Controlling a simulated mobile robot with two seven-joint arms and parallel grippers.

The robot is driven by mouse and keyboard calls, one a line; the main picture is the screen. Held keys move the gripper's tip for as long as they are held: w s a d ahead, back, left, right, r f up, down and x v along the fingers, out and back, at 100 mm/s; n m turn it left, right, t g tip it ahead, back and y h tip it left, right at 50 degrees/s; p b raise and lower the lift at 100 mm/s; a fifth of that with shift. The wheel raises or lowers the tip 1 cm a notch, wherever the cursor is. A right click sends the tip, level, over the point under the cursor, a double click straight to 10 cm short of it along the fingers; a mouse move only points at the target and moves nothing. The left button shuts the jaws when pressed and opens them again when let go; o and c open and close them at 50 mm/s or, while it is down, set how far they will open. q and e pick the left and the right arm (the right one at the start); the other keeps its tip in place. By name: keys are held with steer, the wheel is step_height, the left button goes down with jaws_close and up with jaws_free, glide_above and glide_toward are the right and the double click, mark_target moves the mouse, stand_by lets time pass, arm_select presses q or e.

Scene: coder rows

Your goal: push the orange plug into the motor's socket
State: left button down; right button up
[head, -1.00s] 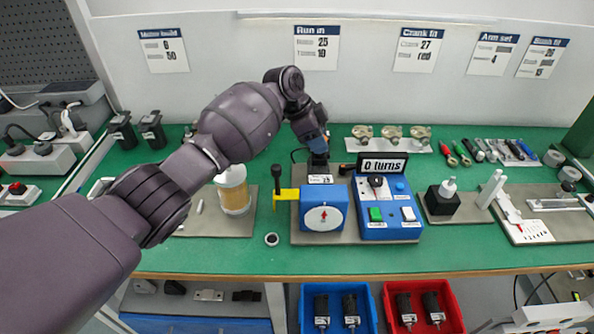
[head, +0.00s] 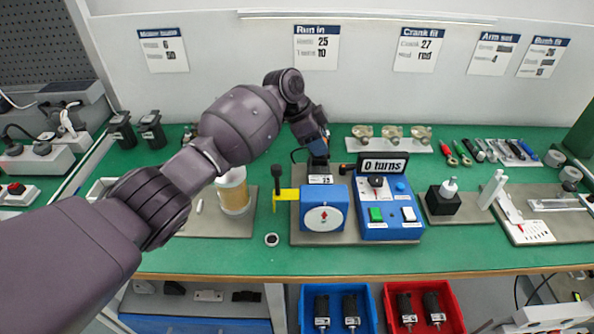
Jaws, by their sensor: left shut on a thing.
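My left arm comes in from the left, and my left gripper (head: 320,145) points down over the rear of the run-in stand. It is shut at the top of the dark motor (head: 319,164), which stands upright behind the blue box with the red arrow. The orange plug between the fingers is almost wholly hidden by the gripper, and so is the motor's socket. I cannot tell how far the plug is in. A thin black cable (head: 293,154) loops out to the left of the motor. My right gripper is not in view.
The blue box (head: 336,204) has a yellow piece and a black-handled crank at its left. The blue control box (head: 386,212) with a "0 turns" display (head: 383,166) stands to the right. The bench front is mostly clear.

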arm_select(q)
steer(key=shift+f, duration=0.1)
steer(key=shift+f, duration=0.15)
stand_by(0.5)
steer(key=c, duration=0.8)
jaws_free()
steer(key=shift+r, duration=0.45)
steer(key=shift+r+p, duration=0.65)
steer(key=shift+r, duration=1.45)
